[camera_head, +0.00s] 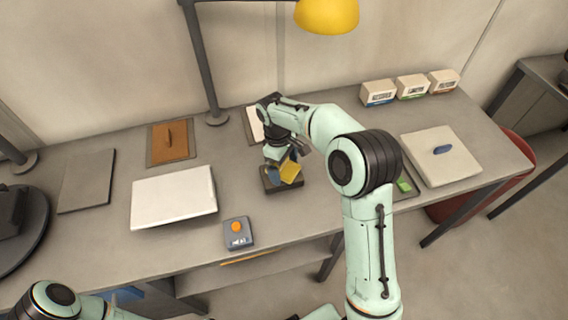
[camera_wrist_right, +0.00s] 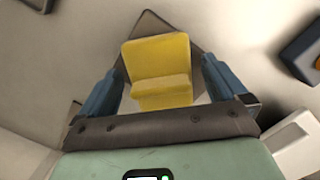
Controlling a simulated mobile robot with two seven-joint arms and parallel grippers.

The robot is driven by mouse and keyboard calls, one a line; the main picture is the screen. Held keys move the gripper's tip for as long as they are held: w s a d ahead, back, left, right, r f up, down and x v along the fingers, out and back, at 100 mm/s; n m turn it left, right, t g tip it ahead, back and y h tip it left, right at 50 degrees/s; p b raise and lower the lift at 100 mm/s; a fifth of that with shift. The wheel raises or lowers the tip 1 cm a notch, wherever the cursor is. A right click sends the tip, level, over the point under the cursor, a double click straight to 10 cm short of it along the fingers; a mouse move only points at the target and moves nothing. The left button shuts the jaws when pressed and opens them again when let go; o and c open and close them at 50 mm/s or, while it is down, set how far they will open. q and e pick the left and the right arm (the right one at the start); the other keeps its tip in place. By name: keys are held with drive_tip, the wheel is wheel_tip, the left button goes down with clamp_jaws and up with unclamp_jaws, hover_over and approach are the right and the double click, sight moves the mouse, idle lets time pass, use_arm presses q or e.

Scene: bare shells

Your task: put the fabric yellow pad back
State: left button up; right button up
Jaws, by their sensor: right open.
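The yellow pad (camera_head: 291,172) is at the middle of the desk, over a small dark square base (camera_head: 270,187). In the right wrist view the pad (camera_wrist_right: 158,58) looks like a block with a step, and a dark-edged square (camera_wrist_right: 148,22) shows behind it. My right gripper (camera_head: 283,170) is right at the pad, reaching down from above. In the wrist view its blue fingers (camera_wrist_right: 163,88) are apart, one on each side of the pad, with a gap showing at both sides. My left arm shows only in part at the lower left, and its gripper is not visible.
A white slab (camera_head: 173,197) and a grey box with an orange knob (camera_head: 238,233) lie left of the pad. A brown board (camera_head: 171,143) is farther back. A cream lidded box (camera_head: 440,155) is at right; several small labelled boxes (camera_head: 411,87) line the back edge. A yellow lamp (camera_head: 327,14) hangs above.

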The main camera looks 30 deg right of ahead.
use_arm(q)
drive_tip(key=w+r+p, duration=0.2)
drive_tip(key=w+r, duration=0.1)
drive_tip(key=shift+w, duration=0.1)
use_arm(e)
wheel_tip(320, 180, up, 12)
drive_tip(key=w, duration=0.1)
drive_tip(key=shift+w+a+r, duration=0.15)
drive_tip(key=shift+w+a, duration=0.15)
drive_tip(key=shift+a, duration=0.15)
